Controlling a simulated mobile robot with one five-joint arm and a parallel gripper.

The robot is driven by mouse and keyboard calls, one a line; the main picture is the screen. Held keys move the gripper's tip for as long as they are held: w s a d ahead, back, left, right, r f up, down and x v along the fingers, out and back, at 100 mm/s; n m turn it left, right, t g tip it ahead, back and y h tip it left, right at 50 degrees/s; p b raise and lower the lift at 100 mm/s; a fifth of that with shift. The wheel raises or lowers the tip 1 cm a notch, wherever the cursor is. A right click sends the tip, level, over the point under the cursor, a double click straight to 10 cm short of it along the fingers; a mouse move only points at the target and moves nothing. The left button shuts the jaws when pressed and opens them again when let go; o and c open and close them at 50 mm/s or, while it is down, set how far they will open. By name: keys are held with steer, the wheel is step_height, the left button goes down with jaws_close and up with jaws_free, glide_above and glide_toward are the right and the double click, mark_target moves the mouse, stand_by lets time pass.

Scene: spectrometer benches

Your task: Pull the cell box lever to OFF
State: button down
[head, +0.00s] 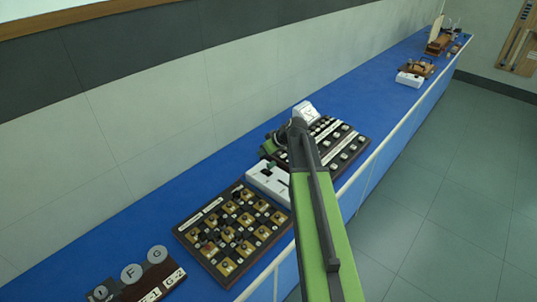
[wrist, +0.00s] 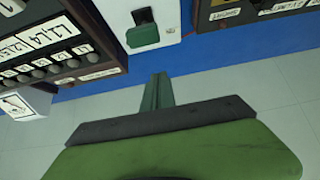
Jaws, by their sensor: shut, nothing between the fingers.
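The white box (head: 262,180) with a dark green lever handle (head: 269,168) sits on the blue bench between two dark panels. I take it for the cell box. In the wrist view the green handle (wrist: 143,34) stands on the white box face (wrist: 172,14) with a small red mark beside it. My gripper (wrist: 158,75) is shut and empty. Its tips point toward the box and appear apart from the handle. In the head view my gripper (head: 268,148) is partly behind my arm, near the box. The lever's ON/OFF marking is not readable.
A dark panel with several brass-coloured fittings (head: 228,232) lies on the near side of the box. A panel of labelled knobs (head: 345,143) lies on the far side. Discs marked with letters (head: 132,273) are at the near end. Bare floor (head: 450,200) lies to the right.

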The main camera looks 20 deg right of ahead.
steer(key=p+v, duration=0.6)
steer(key=v, duration=0.4)
steer(key=shift+s+f, duration=0.2)
steer(key=shift+s, duration=0.2)
steer(key=shift+d, duration=0.1)
